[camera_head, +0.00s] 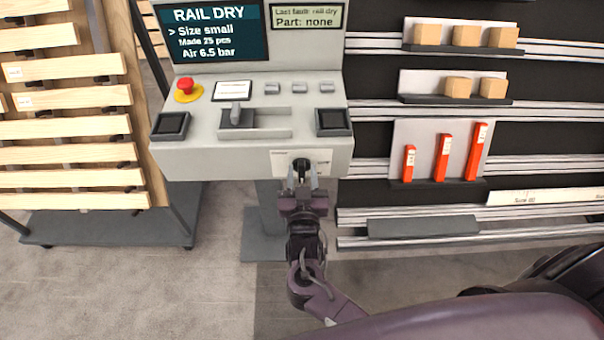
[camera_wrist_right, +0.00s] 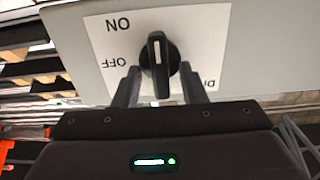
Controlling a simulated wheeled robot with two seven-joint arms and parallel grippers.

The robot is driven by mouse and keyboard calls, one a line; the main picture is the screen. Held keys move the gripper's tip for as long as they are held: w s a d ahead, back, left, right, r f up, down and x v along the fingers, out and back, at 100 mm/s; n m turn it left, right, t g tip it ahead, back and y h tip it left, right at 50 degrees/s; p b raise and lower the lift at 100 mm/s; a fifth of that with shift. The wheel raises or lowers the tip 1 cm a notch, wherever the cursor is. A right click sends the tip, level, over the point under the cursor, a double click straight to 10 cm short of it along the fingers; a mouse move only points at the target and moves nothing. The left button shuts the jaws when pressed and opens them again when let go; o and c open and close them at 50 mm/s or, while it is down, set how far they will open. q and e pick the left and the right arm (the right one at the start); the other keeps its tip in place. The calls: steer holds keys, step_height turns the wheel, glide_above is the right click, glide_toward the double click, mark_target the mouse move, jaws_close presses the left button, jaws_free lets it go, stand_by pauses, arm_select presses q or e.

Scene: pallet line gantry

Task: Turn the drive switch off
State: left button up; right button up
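The drive switch is a black rotary knob (camera_wrist_right: 160,60) on a white label plate (camera_wrist_right: 100,40), on the front face of the grey console (camera_head: 220,165). In the right wrist view, the plate reads upside down, with ON at the upper left, OFF at the left and a partly hidden word at the right. The knob's bar stands upright in that view, with a pale mark at its top end. My right gripper (camera_head: 303,180) is open at the knob, one finger on each side; I cannot tell whether they touch it. My left gripper is out of view.
The console top carries a red emergency button (camera_head: 185,86), a grey lever (camera_head: 236,115) and a screen (camera_head: 215,32). A rack of wooden boards (camera_head: 70,125) stands at the left. Shelves with small boxes (camera_head: 466,36) and red parts (camera_head: 443,158) stand at the right.

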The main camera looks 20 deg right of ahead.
jaws_close()
steer(key=n+p, duration=0.3)
steer(key=shift+a+r, duration=0.15)
steer(key=n+p, duration=0.2)
steer(key=n, duration=0.2)
steer(key=shift+a, duration=0.1)
steer(key=n+p, duration=0.1)
steer(key=n, duration=0.2)
steer(key=n+p, duration=0.2)
steer(key=n, duration=0.2)
steer(key=f+n+p, duration=0.1)
steer(key=n+p, duration=0.1)
steer(key=n, duration=0.1)
steer(key=shift+w+a+n, duration=0.1)
steer(key=shift+a+n, duration=0.05)
steer(key=shift+n, duration=0.25)
stand_by(0.4)
